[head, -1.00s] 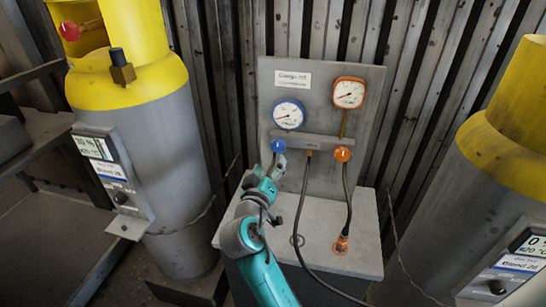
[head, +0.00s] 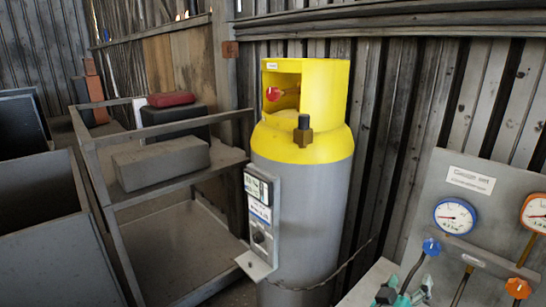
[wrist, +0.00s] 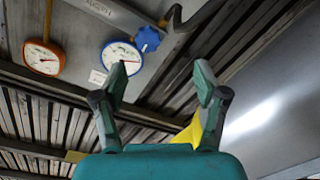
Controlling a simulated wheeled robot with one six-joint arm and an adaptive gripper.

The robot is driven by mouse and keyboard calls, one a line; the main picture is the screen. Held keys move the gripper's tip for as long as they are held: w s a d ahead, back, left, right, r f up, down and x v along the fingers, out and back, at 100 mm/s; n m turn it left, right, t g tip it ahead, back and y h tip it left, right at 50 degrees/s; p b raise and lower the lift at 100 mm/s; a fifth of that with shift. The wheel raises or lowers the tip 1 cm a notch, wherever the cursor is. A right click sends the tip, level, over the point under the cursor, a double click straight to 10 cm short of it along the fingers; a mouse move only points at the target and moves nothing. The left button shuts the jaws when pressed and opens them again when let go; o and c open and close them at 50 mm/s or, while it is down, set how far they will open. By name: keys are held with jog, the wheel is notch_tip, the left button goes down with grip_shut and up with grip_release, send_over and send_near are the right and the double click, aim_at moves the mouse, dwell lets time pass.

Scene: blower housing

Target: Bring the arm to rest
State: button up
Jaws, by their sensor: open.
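My gripper (wrist: 160,80) shows in the wrist view with its two fingers spread apart and nothing between them. In the head view the gripper (head: 404,294) shows only partly, at the bottom edge, just below the blue knob (head: 431,247). In the wrist view the blue knob (wrist: 147,39) lies beyond the fingertips; I cannot tell the exact gap. The rest of my arm is out of the head view.
The gauge panel (head: 478,219) carries a blue-rimmed gauge (head: 455,216), an orange-rimmed gauge (head: 537,212) and an orange knob (head: 517,288). A grey cylinder with a yellow top (head: 303,141) stands left of it. A metal shelf (head: 222,160) stands farther left.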

jog(key=s+a+f+n+t+y, duration=0.1)
jog(key=s+a+f+n+y, duration=0.3)
jog(key=s+f, duration=0.5)
jog(key=s+a+f+n+t+y, duration=0.2)
jog(key=s+a+f+y, duration=0.45)
jog(key=s+f, duration=0.25)
jog(key=s+a+r+m+y, duration=0.1)
jog(key=s+a+r, duration=0.1)
jog(key=s, duration=1)
jog(key=s+a+r+m+y, duration=0.2)
jog(key=s+a, duration=0.1)
jog(key=s, duration=0.9)
jog(key=shift+a+r, duration=0.2)
jog(key=shift+r, duration=0.1)
